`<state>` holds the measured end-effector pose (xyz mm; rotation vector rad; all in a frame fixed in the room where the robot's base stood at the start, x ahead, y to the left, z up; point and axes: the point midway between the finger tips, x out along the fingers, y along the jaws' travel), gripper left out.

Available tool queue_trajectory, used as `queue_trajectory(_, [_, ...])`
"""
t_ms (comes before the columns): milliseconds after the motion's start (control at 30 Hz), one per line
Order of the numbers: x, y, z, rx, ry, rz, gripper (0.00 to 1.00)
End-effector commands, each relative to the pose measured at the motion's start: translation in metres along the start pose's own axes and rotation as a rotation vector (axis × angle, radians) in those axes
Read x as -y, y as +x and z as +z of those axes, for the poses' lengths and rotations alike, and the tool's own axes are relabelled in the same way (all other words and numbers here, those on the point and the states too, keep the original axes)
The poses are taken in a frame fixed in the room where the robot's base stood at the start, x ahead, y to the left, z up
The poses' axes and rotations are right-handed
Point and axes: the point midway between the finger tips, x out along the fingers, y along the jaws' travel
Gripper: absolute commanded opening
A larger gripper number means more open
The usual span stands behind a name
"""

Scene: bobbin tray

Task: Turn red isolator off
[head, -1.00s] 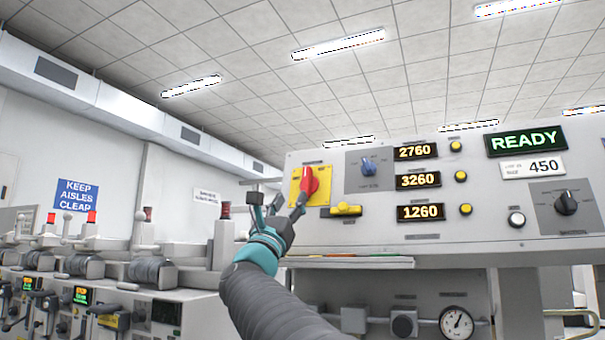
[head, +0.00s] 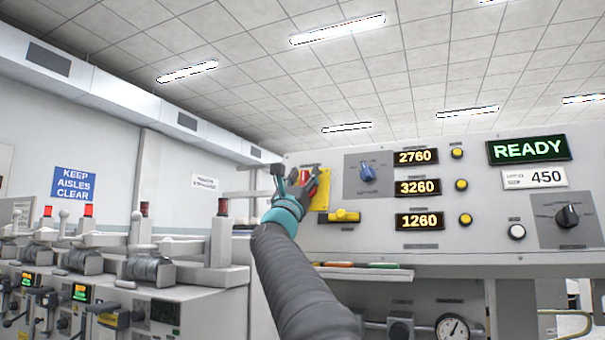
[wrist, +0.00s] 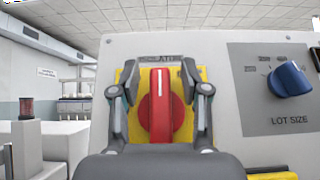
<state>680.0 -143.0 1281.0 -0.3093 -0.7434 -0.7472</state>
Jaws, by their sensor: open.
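The red isolator (wrist: 161,105) is a rotary handle on a yellow plate (wrist: 207,74) at the panel's upper left. In the wrist view its grip bar stands upright with a white line at the top. My gripper (wrist: 161,92) is open, with one finger on each side of the red handle. I cannot tell whether the fingers touch it. In the head view my gripper (head: 296,180) covers much of the isolator (head: 306,177) and the yellow plate (head: 323,188).
Right of the isolator is a blue lot size knob (wrist: 289,79), also in the head view (head: 367,174). A yellow handle (head: 344,216) sits just below. A black knob (head: 567,216) is far right. The READY display (head: 527,149) is lit green.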

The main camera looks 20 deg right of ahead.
Motion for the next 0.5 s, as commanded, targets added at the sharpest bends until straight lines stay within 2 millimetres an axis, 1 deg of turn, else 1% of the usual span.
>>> queue_trajectory(167, [0.0000, -0.0004, -0.0002, 0.000, 0.000, 0.000, 0.46])
queue_trajectory(200, [0.0000, -0.0004, -0.0001, 0.000, 0.000, 0.000, 0.36])
queue_trajectory(267, [0.0000, -0.0004, -0.0001, 0.000, 0.000, 0.000, 0.21])
queue_trajectory(300, [-0.0001, -0.0004, -0.0001, 0.000, 0.000, 0.000, 0.11])
queue_trajectory(333, [-0.0001, -0.0004, 0.0000, 0.000, 0.000, 0.000, 0.03])
queue_trajectory(367, [-0.0001, -0.0004, 0.0000, 0.000, 0.000, 0.000, 0.00])
queue_trajectory(500, [-0.0019, -0.0017, 0.0013, 0.000, 0.000, 0.001, 0.00])
